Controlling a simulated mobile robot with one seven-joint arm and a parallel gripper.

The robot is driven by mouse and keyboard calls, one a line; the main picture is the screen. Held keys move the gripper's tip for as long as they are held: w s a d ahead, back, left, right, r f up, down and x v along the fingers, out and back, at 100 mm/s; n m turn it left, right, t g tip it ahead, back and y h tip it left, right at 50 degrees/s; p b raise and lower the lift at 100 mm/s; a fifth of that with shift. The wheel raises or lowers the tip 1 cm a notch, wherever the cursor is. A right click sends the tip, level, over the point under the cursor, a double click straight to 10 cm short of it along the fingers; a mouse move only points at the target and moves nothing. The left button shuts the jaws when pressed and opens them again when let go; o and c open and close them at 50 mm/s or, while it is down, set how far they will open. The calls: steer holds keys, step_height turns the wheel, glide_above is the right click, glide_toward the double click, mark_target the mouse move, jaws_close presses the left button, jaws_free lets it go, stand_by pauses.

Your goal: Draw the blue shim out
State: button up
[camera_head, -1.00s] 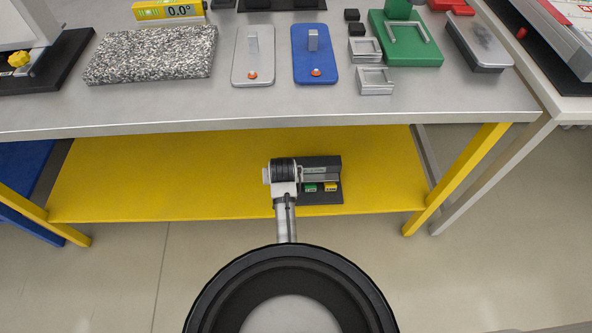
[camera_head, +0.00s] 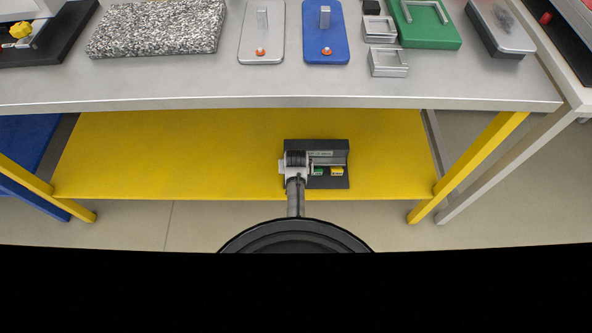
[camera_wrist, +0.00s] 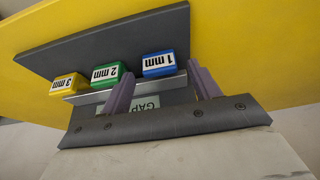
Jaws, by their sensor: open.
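My gripper (camera_wrist: 160,68) is open, with one purple finger on each side of the blue shim. I cannot tell whether either finger touches it. In the head view my wrist (camera_head: 295,163) covers the left part of the holder (camera_head: 341,147) and hides the blue shim.
A green shim (camera_wrist: 104,75) labelled 2 mm is next to the left finger, and a yellow shim (camera_wrist: 66,86) labelled 3 mm is further left. The holder stands on a yellow lower shelf (camera_head: 180,160), under a grey tabletop (camera_head: 200,85). The shelf left of it is clear.

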steer(key=shift+w+f, duration=0.2)
steer(key=shift+f, duration=0.25)
